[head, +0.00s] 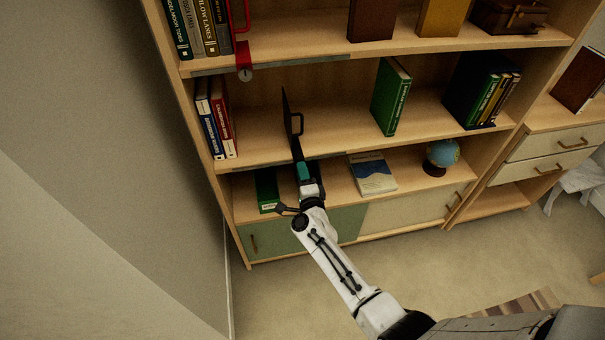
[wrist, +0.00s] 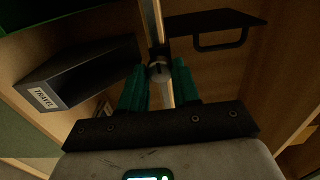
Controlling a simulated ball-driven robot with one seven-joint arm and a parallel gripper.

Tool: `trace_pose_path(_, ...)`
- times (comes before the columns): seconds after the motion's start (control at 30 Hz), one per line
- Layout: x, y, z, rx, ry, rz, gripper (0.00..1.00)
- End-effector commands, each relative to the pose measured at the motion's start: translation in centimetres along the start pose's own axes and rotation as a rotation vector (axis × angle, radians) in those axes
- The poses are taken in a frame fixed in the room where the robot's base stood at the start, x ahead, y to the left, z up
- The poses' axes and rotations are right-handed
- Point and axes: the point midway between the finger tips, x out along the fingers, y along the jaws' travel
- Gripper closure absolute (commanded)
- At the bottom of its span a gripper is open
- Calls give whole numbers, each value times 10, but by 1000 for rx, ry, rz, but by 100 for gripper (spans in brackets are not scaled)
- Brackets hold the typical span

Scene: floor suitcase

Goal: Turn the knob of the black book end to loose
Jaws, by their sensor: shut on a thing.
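The black book end (head: 287,112) stands upright on the middle shelf in the head view, a thin dark plate with a loop handle. In the wrist view its plate and handle (wrist: 215,22) show at the top. Its small round grey knob (wrist: 158,71) sits at the shelf's front rail, between my teal fingertips. My gripper (head: 303,171) comes from below in front of the shelf edge and hides the knob in the head view. In the wrist view my gripper (wrist: 158,88) is shut on the knob. I cannot read the knob's setting.
A red book end (head: 243,55) is clamped to the upper shelf edge. Books (head: 215,118) stand left and a green book (head: 391,97) right. Below are a labelled box (wrist: 75,75), a flat book (head: 372,173) and a globe (head: 443,155). The floor in front is free.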

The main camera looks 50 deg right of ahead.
Motion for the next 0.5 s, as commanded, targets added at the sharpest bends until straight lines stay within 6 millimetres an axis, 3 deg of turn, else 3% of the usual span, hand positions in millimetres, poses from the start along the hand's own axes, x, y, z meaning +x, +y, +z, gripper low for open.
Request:
trace_pose_path(0.2, 0, 1, 0, -1, 0, 2, 99)
trace_pose_path(0.23, 0, 1, 0, -1, 0, 2, 68)
trace_pose_path(0.5, 0, 1, 0, 0, 0, 1, 43)
